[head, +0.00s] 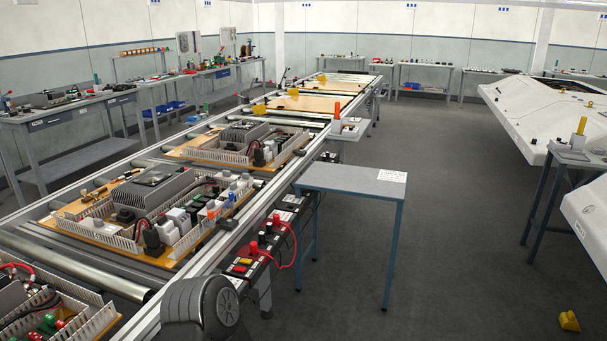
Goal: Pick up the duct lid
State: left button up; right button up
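I cannot make out a separate duct lid in the head view. White slotted wiring duct (97,236) runs along the edges of the wooden board (140,258) on the conveyor. This board carries a finned grey heat sink, white and grey blocks and cables. The visible duct stretches look open-topped with comb-like walls. Another populated board (187,153) lies farther along, and part of a third (60,325) shows at the lower left. Neither of my grippers is in view.
A small grey table (345,181) with a white label stands right of the conveyor rail (250,218). A dark box with red plugs and cables (262,252) hangs on the rail side. Floor to the right is mostly clear, with a yellow object (569,321) lying there.

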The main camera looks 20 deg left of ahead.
aim_at(96, 225)
jog(key=i+l+u, duration=0.15)
jog(key=i+u, duration=0.25)
jog(key=i, duration=0.2)
jog(key=i+l+u, duration=0.45)
jog(key=i, duration=0.15)
jog(key=i+l+u, duration=0.4)
jog(key=i, duration=0.15)
jog(key=i+l+u, duration=0.45)
jog(key=l, duration=0.25)
